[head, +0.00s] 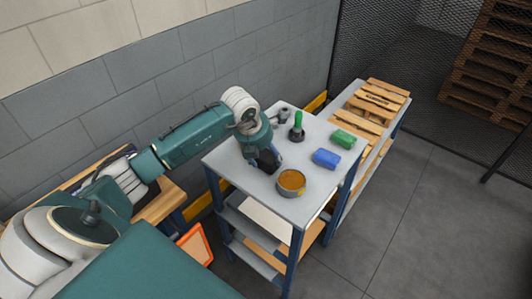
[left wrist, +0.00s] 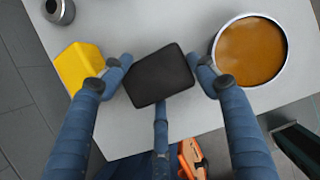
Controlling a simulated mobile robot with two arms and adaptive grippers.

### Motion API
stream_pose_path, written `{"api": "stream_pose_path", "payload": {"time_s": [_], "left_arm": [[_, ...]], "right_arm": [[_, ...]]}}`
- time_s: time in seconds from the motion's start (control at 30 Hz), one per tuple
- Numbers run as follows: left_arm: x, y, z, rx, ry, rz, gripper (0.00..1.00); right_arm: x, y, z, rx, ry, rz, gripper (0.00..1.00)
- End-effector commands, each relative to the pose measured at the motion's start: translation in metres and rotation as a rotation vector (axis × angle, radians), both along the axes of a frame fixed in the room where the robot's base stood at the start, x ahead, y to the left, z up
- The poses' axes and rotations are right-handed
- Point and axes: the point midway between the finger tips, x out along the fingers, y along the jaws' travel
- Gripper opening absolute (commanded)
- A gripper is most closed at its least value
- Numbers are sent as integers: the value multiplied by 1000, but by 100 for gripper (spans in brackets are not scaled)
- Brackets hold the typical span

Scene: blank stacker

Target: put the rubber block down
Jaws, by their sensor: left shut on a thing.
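The rubber block (left wrist: 160,77) is a black, slightly tilted slab in the left wrist view. My left gripper (left wrist: 159,70) is shut on it, with blue fingers at its left and right sides. In the head view my left gripper (head: 266,163) is low over the grey top of the cart (head: 296,208), left of a round tin. The block is hard to tell from the dark gripper there. I cannot tell whether it touches the top. My right gripper is not in view.
The tin (head: 291,181) of orange-brown stuff stands close to the gripper. A yellow block (left wrist: 80,66) lies beside the left finger. Farther off are a blue block (head: 326,158), a green block (head: 343,139) and a green-handled tool (head: 297,127). Wooden pallets (head: 376,102) lie behind.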

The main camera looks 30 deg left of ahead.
Motion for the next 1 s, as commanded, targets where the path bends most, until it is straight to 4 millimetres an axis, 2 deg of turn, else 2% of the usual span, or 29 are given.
{"api": "stream_pose_path", "payload": {"time_s": [0.27,0.3,0.37,0.77,0.87,1.0], "left_arm": [[1,0,-1,0,-3,0,23],[0,0,-1,0,0,0,68],[0,0,-1,0,0,0,80],[-2,1,5,0,-3,0,80],[-7,1,18,3,-4,-1,80],[-17,2,46,2,-7,-1,80]], "right_arm": [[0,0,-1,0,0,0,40],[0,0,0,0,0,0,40],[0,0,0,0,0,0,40],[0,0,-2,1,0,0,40],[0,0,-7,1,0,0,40],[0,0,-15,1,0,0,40]]}}
